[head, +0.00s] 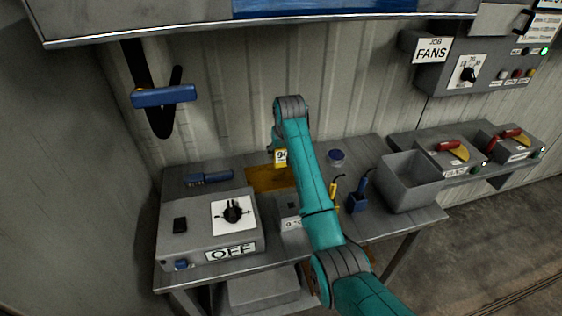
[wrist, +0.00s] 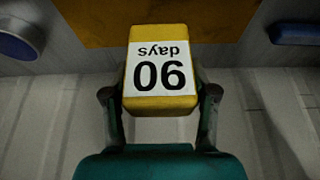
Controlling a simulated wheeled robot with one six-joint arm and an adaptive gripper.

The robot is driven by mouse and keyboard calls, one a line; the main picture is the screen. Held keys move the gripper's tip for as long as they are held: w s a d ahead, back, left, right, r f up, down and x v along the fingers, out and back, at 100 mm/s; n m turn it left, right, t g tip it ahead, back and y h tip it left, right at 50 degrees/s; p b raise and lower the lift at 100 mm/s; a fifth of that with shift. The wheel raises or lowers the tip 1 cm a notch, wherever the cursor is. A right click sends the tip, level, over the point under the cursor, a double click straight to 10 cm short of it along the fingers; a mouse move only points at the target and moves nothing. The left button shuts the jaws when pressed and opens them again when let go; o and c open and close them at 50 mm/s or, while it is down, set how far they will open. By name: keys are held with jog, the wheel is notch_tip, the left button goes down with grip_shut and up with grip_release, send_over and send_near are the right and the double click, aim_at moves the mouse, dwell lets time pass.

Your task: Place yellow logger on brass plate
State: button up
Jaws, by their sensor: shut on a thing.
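The yellow logger (head: 281,157) has a white label, which reads "90 days" upside down in the wrist view (wrist: 160,72). My gripper (wrist: 160,100) is shut on it, one finger on each side. In the head view my gripper (head: 277,143) is partly hidden by my arm. The brass plate (head: 268,180) lies flat on the bench, and part of it shows in the wrist view (wrist: 92,22). The logger appears at the plate's far edge in the head view. I cannot tell whether it touches the plate or hangs above it.
A blue brush (head: 208,178) lies left of the plate. A grey box marked OFF (head: 208,228) stands front left. A round blue-topped tin (head: 336,157), a blue holder (head: 357,200) and a grey bin (head: 410,182) are to the right. The corrugated wall is close behind.

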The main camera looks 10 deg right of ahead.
aim_at(281, 161)
jog(key=shift+f, duration=2.1)
jog(key=o, duration=1.2)
jog(key=shift+f, duration=0.1)
jog(key=shift+o, duration=0.2)
jog(key=v, duration=1.2)
